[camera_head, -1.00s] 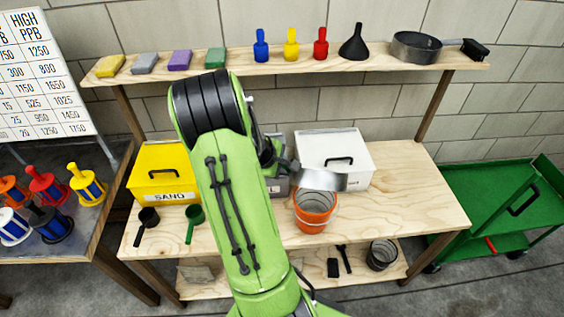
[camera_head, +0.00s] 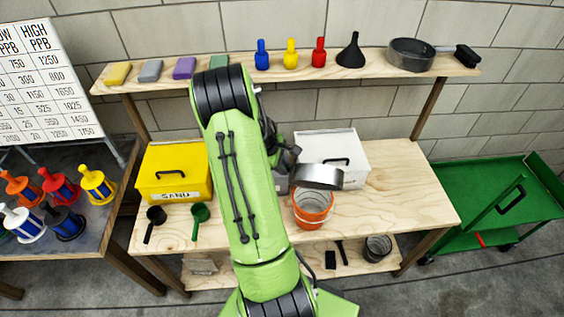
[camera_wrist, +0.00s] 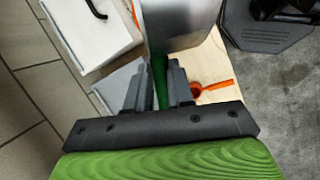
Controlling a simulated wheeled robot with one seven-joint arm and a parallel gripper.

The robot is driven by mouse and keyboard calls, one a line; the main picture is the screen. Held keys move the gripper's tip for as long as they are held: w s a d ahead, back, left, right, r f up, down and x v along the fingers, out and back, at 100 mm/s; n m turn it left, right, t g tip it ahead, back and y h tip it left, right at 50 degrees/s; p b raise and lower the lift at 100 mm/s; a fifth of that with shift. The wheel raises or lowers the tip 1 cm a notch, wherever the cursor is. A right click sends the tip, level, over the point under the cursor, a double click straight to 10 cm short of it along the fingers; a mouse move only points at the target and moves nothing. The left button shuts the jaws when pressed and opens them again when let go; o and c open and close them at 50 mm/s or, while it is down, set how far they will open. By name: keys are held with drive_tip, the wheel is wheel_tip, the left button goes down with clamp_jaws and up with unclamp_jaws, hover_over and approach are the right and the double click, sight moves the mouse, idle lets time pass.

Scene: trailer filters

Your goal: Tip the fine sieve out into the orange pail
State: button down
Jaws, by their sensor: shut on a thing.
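My gripper (camera_wrist: 160,88) is shut on the green handle (camera_wrist: 160,75) of a silver sieve, taken to be the fine sieve (camera_head: 319,177). Its shiny side wall (camera_wrist: 183,22) fills the top of the wrist view. In the head view, the sieve hangs over the back of the orange pail (camera_head: 313,219), apparently above it, with its wall facing the camera. It looks nearly level or slightly tilted; its contents are hidden. The pail stands upright on the bench, its grey inside partly visible. My arm hides most of the gripper in the head view.
A white box (camera_head: 345,150) stands behind the pail, and a yellow SAND box (camera_head: 172,180) at left. Black (camera_head: 155,215) and green (camera_head: 200,213) scoops lie in front. Another pan (camera_head: 410,55) sits on the upper shelf. The bench's right side is clear.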

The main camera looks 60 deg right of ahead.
drive_tip(key=w+d+r+n+g+y, duration=0.1)
drive_tip(key=d+r+g+y, duration=0.1)
drive_tip(key=d+r+y, duration=0.2)
drive_tip(key=d+y, duration=0.1)
drive_tip(key=y, duration=0.1)
drive_tip(key=shift+w+y, duration=0.15)
drive_tip(key=shift+y, duration=0.25)
idle(0.3)
